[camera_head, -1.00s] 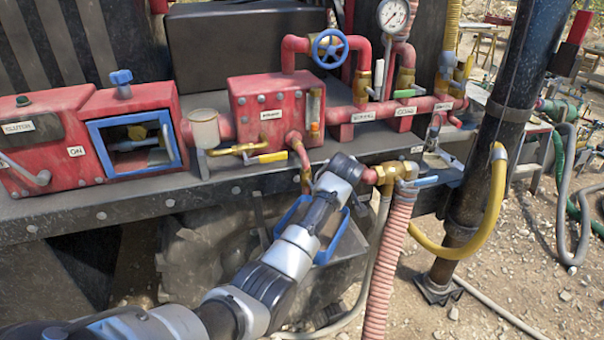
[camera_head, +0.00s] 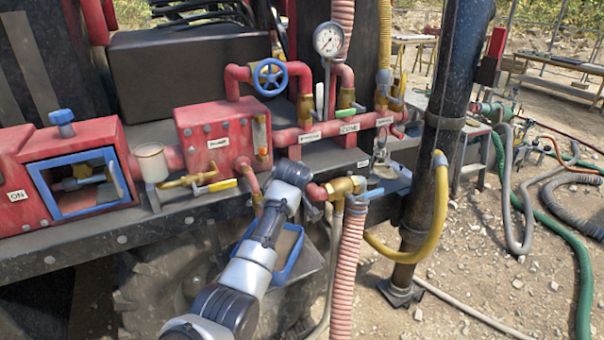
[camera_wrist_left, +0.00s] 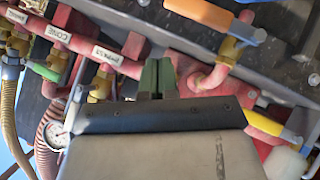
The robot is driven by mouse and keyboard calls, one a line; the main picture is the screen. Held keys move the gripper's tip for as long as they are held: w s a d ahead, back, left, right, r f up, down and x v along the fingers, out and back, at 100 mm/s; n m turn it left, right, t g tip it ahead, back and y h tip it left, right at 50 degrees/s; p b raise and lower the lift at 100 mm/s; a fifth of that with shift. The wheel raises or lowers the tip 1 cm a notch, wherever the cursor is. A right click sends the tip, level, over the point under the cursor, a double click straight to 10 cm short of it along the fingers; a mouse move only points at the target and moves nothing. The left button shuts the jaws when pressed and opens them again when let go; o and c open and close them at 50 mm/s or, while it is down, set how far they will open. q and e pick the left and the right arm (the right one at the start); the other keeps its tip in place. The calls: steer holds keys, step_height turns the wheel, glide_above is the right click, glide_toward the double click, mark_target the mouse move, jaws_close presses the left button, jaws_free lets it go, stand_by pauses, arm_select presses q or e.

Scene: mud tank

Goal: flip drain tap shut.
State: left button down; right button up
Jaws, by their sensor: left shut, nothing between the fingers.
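No label reading drain is legible. In the left wrist view an orange-handled tap (camera_wrist_left: 200,13) with a brass body sits below a red elbow pipe (camera_wrist_left: 208,78). My left gripper (camera_wrist_left: 157,78) shows there as green fingers, shut and empty, in front of the red pipework and apart from the orange handle. In the head view my forearm hides the fingers and most of this tap. A yellow-handled tap (camera_head: 222,185) sticks out beneath the red box (camera_head: 212,140). A brass tap with a light blue lever (camera_head: 371,193) tops the pink hose. My right gripper is out of view.
The pink ribbed hose (camera_head: 347,265) hangs right of my forearm. A blue-rimmed tray (camera_head: 291,262) is behind the forearm. A thick black post (camera_head: 440,130) with a yellow hose (camera_head: 437,205) stands to the right.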

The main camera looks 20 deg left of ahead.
arm_select(q)
steer(key=s+d+r+b, duration=0.2)
steer(key=s+d+r, duration=0.2)
steer(key=r, duration=0.1)
steer(key=shift+d+r, duration=0.3)
steer(key=shift+d, duration=0.05)
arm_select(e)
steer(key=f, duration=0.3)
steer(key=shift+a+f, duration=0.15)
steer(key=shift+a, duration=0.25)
arm_select(q)
steer(key=shift+a+f, duration=0.1)
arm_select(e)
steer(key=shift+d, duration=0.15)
